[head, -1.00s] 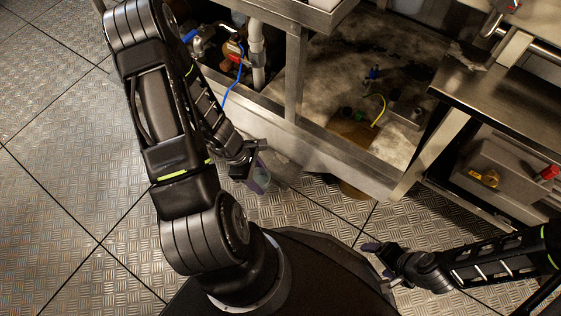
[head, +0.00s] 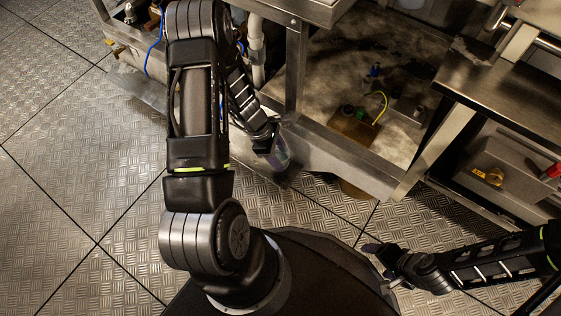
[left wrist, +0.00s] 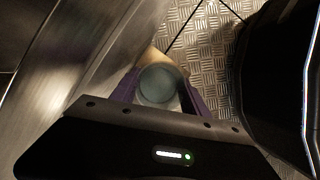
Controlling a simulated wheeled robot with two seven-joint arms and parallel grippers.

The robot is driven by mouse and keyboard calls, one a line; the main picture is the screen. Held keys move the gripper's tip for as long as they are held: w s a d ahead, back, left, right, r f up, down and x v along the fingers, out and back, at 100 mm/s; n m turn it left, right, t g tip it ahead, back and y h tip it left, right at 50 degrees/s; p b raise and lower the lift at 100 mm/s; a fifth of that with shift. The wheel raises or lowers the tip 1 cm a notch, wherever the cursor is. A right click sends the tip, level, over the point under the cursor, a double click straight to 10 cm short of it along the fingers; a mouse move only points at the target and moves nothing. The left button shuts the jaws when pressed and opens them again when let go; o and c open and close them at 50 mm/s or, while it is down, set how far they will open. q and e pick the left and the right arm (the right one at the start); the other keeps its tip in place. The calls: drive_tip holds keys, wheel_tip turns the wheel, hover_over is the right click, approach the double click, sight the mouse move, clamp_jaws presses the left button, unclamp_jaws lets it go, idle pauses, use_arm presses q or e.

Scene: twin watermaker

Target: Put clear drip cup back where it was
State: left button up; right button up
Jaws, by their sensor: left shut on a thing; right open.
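My left gripper (head: 281,158) is shut on the clear drip cup, in front of the metal cabinet's lower front edge. In the left wrist view the clear drip cup (left wrist: 157,85) shows as a round, pale, see-through shape between the purple fingers of my left gripper (left wrist: 160,92). In the head view the cup is mostly hidden by the gripper and hard to make out. My right gripper (head: 376,254) is open and empty, low over the floor at the right. I cannot tell which spot is the cup's earlier place.
The metal cabinet (head: 340,160) has a raised front lip and an upright post (head: 297,70). On its floor are a yellow-green hose (head: 380,106) and small fittings. A brownish round container (head: 355,190) stands under the lip. A steel counter (head: 500,95) is at the right. The floor at left is clear.

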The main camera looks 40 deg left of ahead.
sight(280, 158)
use_arm(q)
wheel_tip(280, 158, down, 5)
drive_tip(key=shift+r+b, duration=0.2)
drive_tip(key=shift+b, duration=1.05)
drive_tip(key=shift+w+f, duration=0.15)
drive_tip(key=shift+f, duration=0.05)
drive_tip(key=shift+r, duration=0.15)
drive_tip(key=shift+f+b, duration=0.2)
drive_tip(key=shift+b, duration=0.15)
drive_tip(key=o, duration=1.1)
drive_tip(key=shift+r, duration=0.15)
